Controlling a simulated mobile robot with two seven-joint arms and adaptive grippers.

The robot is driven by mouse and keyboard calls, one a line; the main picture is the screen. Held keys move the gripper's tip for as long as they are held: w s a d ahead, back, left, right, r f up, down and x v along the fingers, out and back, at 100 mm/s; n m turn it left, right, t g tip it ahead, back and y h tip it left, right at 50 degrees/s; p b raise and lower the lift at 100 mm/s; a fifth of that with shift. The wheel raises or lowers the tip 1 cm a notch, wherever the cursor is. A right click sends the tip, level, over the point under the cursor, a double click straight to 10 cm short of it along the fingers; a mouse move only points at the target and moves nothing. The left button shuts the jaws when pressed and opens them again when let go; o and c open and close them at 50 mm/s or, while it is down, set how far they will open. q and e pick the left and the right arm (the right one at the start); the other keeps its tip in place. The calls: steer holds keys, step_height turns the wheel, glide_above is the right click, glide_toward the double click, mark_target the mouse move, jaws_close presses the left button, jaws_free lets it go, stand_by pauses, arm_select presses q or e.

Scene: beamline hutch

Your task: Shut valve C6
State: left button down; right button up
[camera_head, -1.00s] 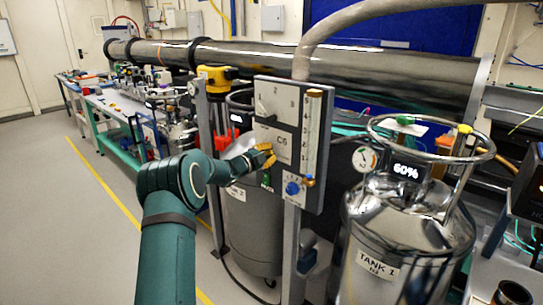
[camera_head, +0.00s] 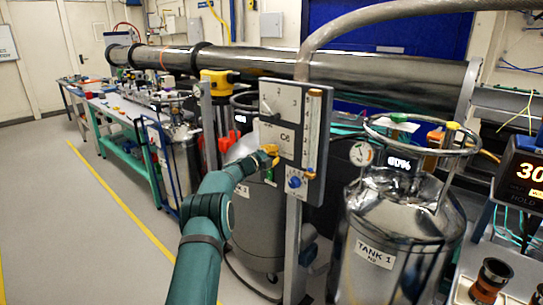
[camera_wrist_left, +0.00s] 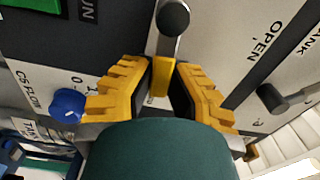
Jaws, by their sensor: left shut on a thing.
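The valve panel (camera_head: 284,138) with its C6 label stands upright on a post in the middle of the head view. My left gripper (camera_head: 268,157) is at the panel's left part, just below and left of the label. In the left wrist view the yellow fingers of my left gripper (camera_wrist_left: 160,88) are on either side of a lever's yellow end (camera_wrist_left: 160,78), shut on it. The lever's grey arm runs up to a dark round pivot (camera_wrist_left: 172,18). The lever itself is mostly hidden in the head view. My right gripper is not in view.
A blue knob (camera_head: 295,182) sits low on the panel; it also shows in the wrist view (camera_wrist_left: 68,105). Another lever (camera_wrist_left: 272,98) is near the word OPEN. Tank 1 (camera_head: 385,225) stands right of the panel, and another tank (camera_head: 252,225) behind it. Floor at left is clear.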

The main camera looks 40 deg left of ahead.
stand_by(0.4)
arm_select(q)
steer(key=c, duration=0.9)
jaws_free()
steer(key=shift+w, duration=0.1)
steer(key=shift+s+a, duration=0.15)
steer(key=shift+s, duration=0.75)
steer(key=s, duration=1)
steer(key=shift+s+a, duration=0.1)
steer(key=shift+a, duration=0.25)
